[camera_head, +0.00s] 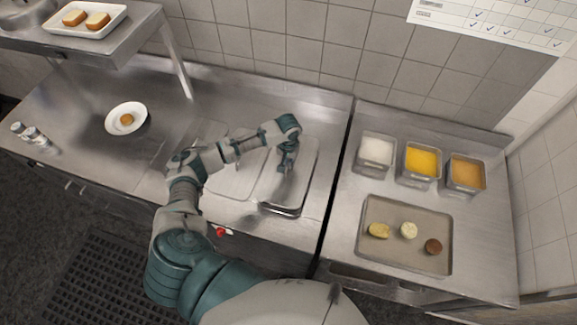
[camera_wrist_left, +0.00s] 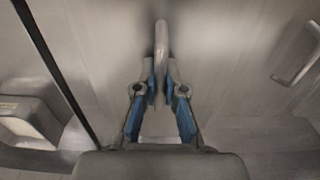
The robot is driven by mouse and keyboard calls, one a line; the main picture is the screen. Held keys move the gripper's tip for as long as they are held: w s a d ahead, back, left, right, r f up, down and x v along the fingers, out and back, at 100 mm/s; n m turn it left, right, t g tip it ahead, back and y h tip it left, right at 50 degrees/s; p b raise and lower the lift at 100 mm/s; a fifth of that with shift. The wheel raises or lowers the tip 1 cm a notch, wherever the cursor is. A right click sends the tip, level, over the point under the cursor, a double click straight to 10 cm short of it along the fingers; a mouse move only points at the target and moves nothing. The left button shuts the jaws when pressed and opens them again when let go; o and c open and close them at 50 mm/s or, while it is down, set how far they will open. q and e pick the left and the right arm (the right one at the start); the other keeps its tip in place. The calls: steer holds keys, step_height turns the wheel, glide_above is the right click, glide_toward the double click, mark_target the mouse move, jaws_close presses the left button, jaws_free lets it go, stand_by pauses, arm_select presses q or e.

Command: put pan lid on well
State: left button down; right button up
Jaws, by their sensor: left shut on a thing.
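My left gripper (camera_head: 286,167) reaches in from the left and points down over a grey metal pan lid (camera_head: 300,180) at the right of the cooking counter. In the left wrist view, its two blue-padded fingers (camera_wrist_left: 160,88) are shut on the lid's upright loop handle (camera_wrist_left: 162,42). The lid lies over the right-hand well (camera_head: 283,211), whose front rim shows. I cannot tell whether the lid sits flush. Another flat lid or cover (camera_head: 236,180) lies just left, partly hidden by my arm; a second handle (camera_wrist_left: 300,62) shows in the wrist view. My right gripper is not in view.
A gap separates this counter from the right one, which holds a tray (camera_head: 405,262) of small foods and several ingredient tins (camera_head: 422,163). A white plate (camera_head: 126,118) and two shakers (camera_head: 36,137) stand left. A raised shelf (camera_head: 95,40) overhangs the back left.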

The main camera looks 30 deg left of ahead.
arm_select(q)
step_height(320, 180, down, 2)
steer(key=shift+f+p, duration=0.25)
steer(key=shift+p, duration=0.05)
steer(key=shift+d+f, duration=0.15)
steer(key=shift+f, duration=0.15)
steer(key=shift+d, duration=0.35)
steer(key=shift+a+f, duration=0.1)
steer(key=shift+f, duration=0.25)
steer(key=shift+a+f, duration=0.2)
steer(key=shift+f, duration=0.1)
steer(key=c, duration=1.3)
jaws_free()
steer(key=shift+a, duration=0.1)
steer(key=shift+o, duration=0.2)
steer(key=shift+d+r, duration=0.25)
step_height(320, 180, up, 13)
steer(key=shift+a+f+b, duration=0.1)
steer(key=shift+b, duration=0.7)
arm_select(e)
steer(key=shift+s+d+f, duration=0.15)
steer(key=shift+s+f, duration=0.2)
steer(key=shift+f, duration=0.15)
